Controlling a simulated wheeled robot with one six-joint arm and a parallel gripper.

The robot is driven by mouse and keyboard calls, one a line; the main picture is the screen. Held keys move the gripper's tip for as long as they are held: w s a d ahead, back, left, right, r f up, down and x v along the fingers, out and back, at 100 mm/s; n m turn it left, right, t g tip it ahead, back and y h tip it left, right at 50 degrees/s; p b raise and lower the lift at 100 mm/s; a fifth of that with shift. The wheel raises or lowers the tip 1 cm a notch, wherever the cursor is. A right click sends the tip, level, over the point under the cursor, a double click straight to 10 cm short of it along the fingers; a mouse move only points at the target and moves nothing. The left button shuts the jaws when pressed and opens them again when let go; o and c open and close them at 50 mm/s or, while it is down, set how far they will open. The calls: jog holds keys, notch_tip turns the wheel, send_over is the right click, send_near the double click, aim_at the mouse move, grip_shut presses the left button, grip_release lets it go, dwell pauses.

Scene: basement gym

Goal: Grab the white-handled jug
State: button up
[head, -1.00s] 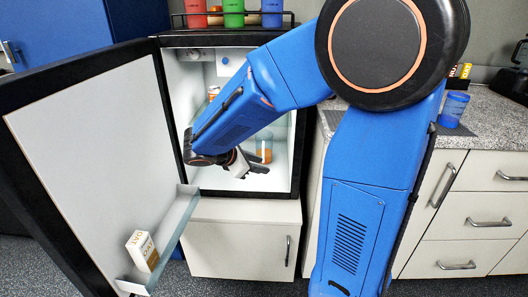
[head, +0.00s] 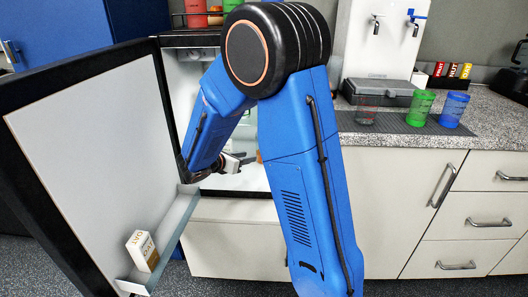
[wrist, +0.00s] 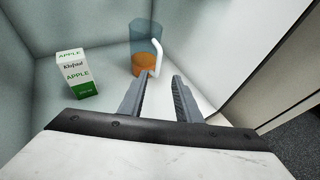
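The white-handled jug (wrist: 145,48) stands inside the open fridge in the wrist view. It is see-through blue with orange contents low down, and its white handle is on its right side. A gap seems to remain between fingertips and jug.
A green and white apple carton (wrist: 75,74) stands left of the jug. The fridge door (head: 90,150) is open to the left, with an oat carton (head: 142,251) on its shelf.

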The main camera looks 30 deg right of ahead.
jog(key=x, duration=1.1)
jog(key=shift+w+f, duration=0.1)
jog(key=shift+w, duration=0.1)
jog(key=shift+a, duration=0.1)
jog(key=shift+c, duration=0.7)
grip_shut()
